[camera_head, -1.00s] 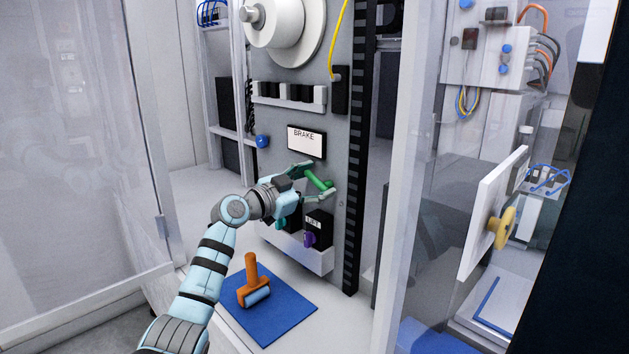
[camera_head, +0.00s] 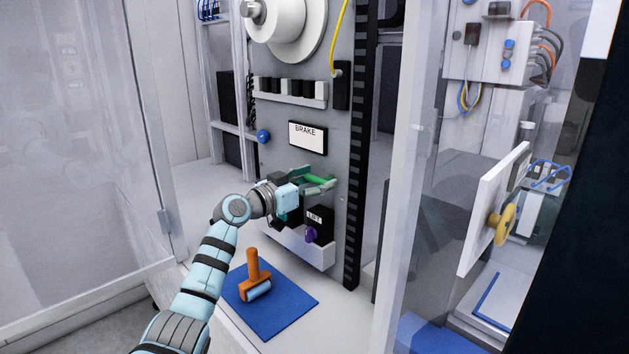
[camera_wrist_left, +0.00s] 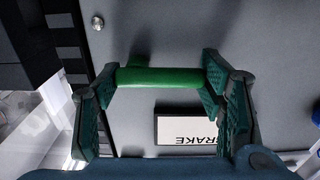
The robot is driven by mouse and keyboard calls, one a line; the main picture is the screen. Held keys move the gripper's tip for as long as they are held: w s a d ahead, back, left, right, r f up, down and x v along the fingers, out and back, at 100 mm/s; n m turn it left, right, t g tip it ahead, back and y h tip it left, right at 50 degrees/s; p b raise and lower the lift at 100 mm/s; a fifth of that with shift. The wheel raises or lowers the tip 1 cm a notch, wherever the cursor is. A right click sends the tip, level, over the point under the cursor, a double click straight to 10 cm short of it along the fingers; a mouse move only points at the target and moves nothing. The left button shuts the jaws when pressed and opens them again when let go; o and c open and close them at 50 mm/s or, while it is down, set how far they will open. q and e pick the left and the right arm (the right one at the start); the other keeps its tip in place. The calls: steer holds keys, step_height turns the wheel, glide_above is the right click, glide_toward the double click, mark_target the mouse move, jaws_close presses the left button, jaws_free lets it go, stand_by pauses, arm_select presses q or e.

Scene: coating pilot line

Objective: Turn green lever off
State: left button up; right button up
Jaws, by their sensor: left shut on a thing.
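The green lever (camera_head: 322,181) sticks out from the grey machine panel below the white BRAKE sign (camera_head: 308,137). In the head view it lies nearly level. My left gripper (camera_head: 315,180) is at the lever, shut on it. In the left wrist view the green lever (camera_wrist_left: 160,77) spans between the two dark green finger pads of the left gripper (camera_wrist_left: 160,95), with the BRAKE sign (camera_wrist_left: 185,131) behind and upside down. The fingers partly hide the lever's ends. My right gripper is not in view.
Below the lever are a black box (camera_head: 320,217) with a white label and a purple knob (camera_head: 309,236). A clear door (camera_head: 75,160) is at left; a white panel with a yellow knob (camera_head: 503,222) is at right.

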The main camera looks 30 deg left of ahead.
arm_select(q)
steer(key=shift+r, duration=0.2)
steer(key=o, duration=0.9)
steer(key=shift+o, duration=1.3)
steer(key=shift+w+f, duration=0.1)
steer(key=shift+f, duration=0.1)
steer(key=v, duration=1.2)
